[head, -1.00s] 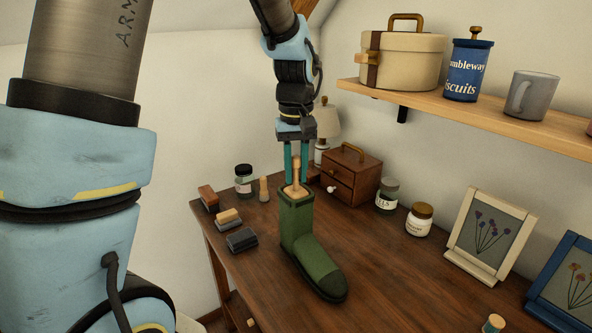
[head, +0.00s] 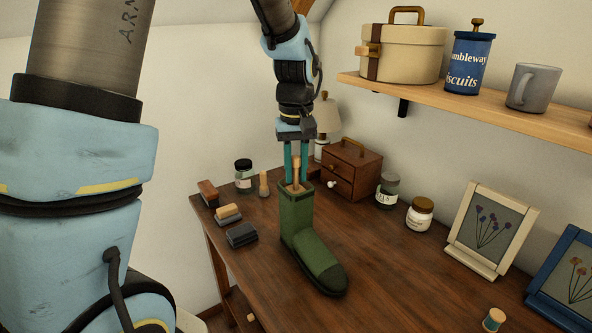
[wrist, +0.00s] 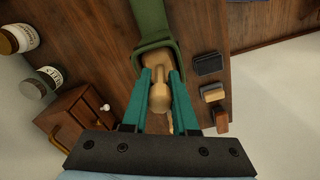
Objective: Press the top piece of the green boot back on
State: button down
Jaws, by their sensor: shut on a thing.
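The green boot (head: 312,250) stands upright on the brown table with its dark toe toward the front right. It also shows at the top of the wrist view (wrist: 150,22). A pale wooden top piece with an upright knob (head: 296,165) sits in the boot's open top. Its base is partly sunk within the rim, and how deep it reaches is hidden. In the wrist view the knob (wrist: 158,92) lies between the teal fingers. My gripper (head: 296,181) points down from above the boot and is shut on this knob.
A small wooden drawer chest (head: 352,172), jars (head: 420,213) and picture frames (head: 491,230) stand behind and right. A shelf (head: 470,103) runs above right. The table in front of the boot is clear.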

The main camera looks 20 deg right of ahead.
aim_at(296, 157)
jog(key=shift+f, duration=0.45)
dwell(1.0)
jog(key=c, duration=0.6)
grip_release()
jog(key=shift+r, duration=0.15)
jog(key=shift+r+p, duration=2.8)
jog(key=shift+r, duration=0.1)
